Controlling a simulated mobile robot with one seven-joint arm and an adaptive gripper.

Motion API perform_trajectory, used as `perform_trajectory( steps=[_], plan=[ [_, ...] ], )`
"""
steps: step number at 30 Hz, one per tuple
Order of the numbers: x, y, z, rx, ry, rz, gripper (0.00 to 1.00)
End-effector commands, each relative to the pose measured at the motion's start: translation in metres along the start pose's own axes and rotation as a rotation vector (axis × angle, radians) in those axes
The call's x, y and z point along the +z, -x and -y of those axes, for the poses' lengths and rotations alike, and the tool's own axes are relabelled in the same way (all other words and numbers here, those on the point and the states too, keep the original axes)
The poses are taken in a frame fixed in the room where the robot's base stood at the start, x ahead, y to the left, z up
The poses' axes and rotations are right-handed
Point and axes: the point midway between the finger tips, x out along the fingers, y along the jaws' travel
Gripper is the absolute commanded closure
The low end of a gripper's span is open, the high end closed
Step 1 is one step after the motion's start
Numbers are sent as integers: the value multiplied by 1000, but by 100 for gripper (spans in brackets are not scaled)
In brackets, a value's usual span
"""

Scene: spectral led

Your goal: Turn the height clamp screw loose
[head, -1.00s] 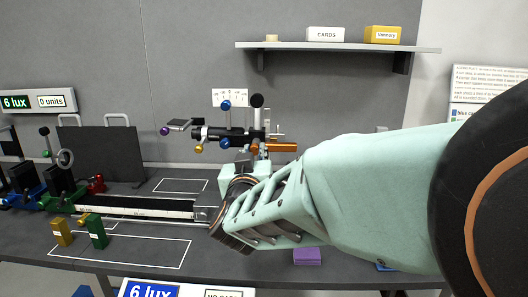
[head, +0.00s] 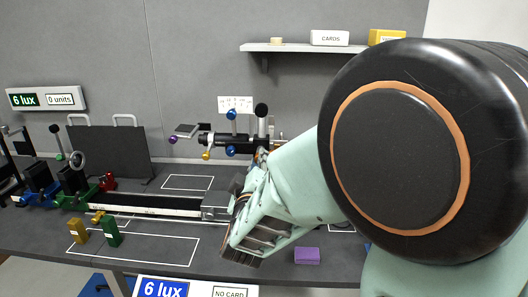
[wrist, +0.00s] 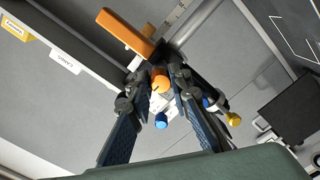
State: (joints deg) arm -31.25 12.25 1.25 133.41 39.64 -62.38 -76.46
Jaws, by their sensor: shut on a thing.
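The optical instrument (head: 218,139) with its dark barrel and several coloured knobs stands at the back of the bench in the head view. In the wrist view my gripper (wrist: 159,76) has its two dark fingers closed around an orange knob (wrist: 160,85), taken as the height clamp screw. An orange bar (wrist: 125,33) juts out just beyond the fingertips. Blue knobs (wrist: 161,121) and a yellow knob (wrist: 233,119) show close to the right finger. In the head view my arm hides the fingertips and the orange knob.
A rail (head: 140,206) with green, blue and red carriages runs along the bench at left. A green block (head: 112,233), a yellow block (head: 78,231) and a purple block (head: 307,254) lie in front. A shelf (head: 290,48) hangs above.

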Motion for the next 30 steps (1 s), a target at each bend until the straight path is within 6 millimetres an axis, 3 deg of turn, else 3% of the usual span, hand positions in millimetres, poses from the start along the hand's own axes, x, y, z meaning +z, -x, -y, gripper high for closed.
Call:
perform_trajectory(
  steps=[18, 30],
  plan=[
    [-2, 0, -4, 0, 578, 0, 100],
    [-2, 0, -3, 2, 832, 0, 100]
  ],
)
